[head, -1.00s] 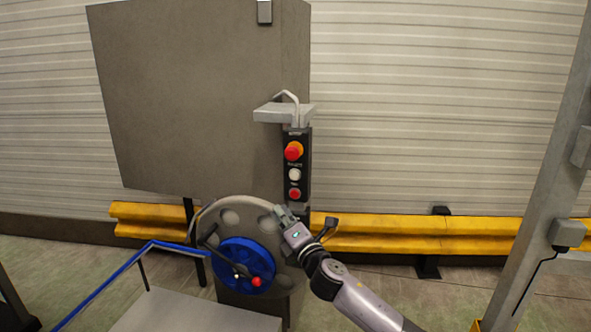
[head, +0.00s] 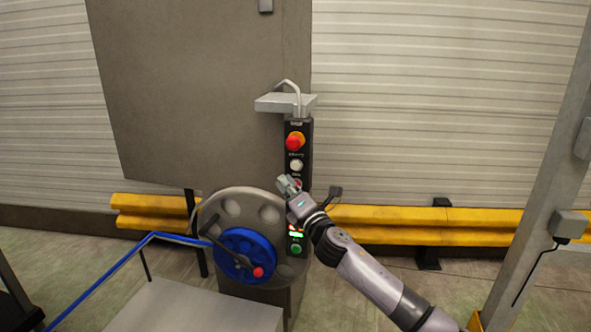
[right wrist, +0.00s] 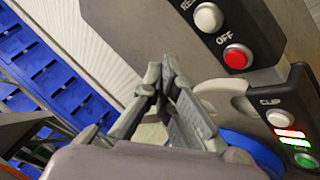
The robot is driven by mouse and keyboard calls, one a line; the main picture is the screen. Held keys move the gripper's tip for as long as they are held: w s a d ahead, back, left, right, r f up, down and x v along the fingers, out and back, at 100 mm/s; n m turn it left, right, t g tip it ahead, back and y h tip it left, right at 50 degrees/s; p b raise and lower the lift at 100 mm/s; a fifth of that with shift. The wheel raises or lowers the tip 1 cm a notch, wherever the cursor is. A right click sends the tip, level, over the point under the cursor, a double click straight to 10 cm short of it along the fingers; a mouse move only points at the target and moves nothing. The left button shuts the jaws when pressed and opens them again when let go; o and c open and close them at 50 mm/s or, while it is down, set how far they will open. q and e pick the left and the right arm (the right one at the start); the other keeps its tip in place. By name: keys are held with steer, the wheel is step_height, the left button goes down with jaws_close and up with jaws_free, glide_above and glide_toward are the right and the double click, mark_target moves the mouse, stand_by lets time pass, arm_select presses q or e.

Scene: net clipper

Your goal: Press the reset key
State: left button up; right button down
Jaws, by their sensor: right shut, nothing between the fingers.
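The reset key is a white round button (head: 296,165) on a black upright control box, between the red emergency knob (head: 295,141) and the red OFF button. In the right wrist view the white button (right wrist: 208,17) sits at the top, beside a partly cut-off label starting "RES". The red OFF button (right wrist: 238,57) is below it; in the head view my gripper partly covers that button. My right gripper (head: 286,182) is shut and empty, its tips just below and left of the white button in the head view. Contact with the box cannot be told. My left gripper is out of view.
A lower panel carries a white CLIP button (right wrist: 280,118), lit indicators and a green button (head: 296,250). A blue handwheel (head: 243,254) with a crank is left of my arm. A grey shelf (head: 285,103) juts out above the box. A yellow guard rail (head: 400,215) runs behind.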

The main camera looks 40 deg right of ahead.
steer(key=shift+w+d+b, duration=0.55)
steer(key=shift+w+d, duration=1.1)
steer(key=shift+d, duration=0.25)
steer(key=shift+d, duration=0.1)
steer(key=shift+w+d, duration=0.25)
steer(key=shift+w+d, duration=0.25)
steer(key=shift+d, duration=0.05)
stand_by(1.0)
steer(key=shift+s+a, duration=0.55)
steer(key=shift+a, duration=0.1)
steer(key=s+a+p, duration=0.1)
steer(key=s+a, duration=0.2)
steer(key=shift+s+a, duration=0.1)
steer(key=shift+a, duration=0.3)
